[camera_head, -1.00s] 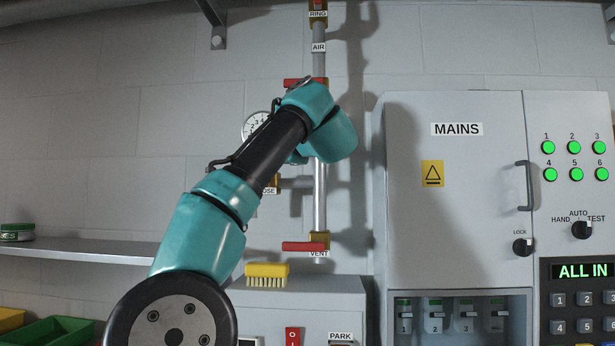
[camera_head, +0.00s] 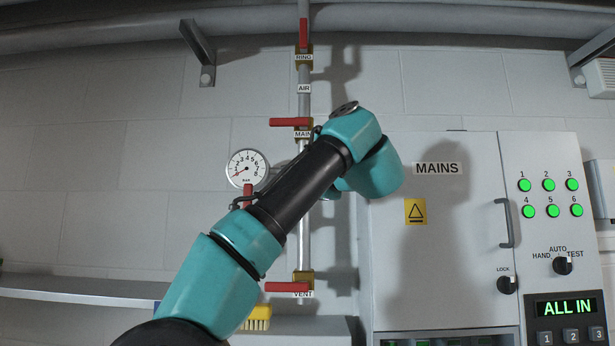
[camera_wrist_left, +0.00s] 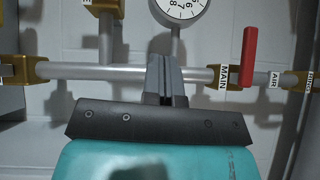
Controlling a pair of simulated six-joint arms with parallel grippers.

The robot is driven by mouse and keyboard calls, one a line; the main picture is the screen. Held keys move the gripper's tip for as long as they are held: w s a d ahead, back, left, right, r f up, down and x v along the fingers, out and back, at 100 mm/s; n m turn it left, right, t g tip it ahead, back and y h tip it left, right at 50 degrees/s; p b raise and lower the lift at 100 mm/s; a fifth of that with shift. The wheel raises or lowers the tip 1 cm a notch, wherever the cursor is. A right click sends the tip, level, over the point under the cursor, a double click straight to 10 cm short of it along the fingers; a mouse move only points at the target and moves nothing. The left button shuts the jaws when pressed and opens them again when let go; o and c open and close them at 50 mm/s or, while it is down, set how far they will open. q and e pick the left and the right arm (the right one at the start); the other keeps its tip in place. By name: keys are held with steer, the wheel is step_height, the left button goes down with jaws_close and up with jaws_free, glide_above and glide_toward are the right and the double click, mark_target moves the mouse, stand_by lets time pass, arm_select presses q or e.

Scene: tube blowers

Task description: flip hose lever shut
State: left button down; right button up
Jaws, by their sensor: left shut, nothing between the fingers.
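The hose lever appears to be the red upright lever (camera_head: 248,195) just under the gauge in the head view; its lower part and label are behind my left arm. In the left wrist view, a brass fitting (camera_wrist_left: 105,18) stands on a branch at the upper left with only a label's edge showing; no red lever shows on it. My left gripper (camera_wrist_left: 167,68) is shut and empty, its fingers in front of the grey pipe (camera_wrist_left: 110,72); I cannot tell if they touch it. In the head view its fingers are hidden behind the arm. My right gripper is not in view.
Red levers marked MAIN (camera_head: 290,122), VENT (camera_head: 287,287) and RING (camera_head: 303,33) sit on the upright pipe. The pressure gauge (camera_head: 247,168) is left of it. The MAINS cabinet (camera_head: 460,240) stands to the right. A yellow brush (camera_head: 258,317) lies below. The left wall is clear.

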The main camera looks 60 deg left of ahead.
arm_select(q)
steer(key=shift+v, duration=0.9)
steer(key=shift+w, duration=0.15)
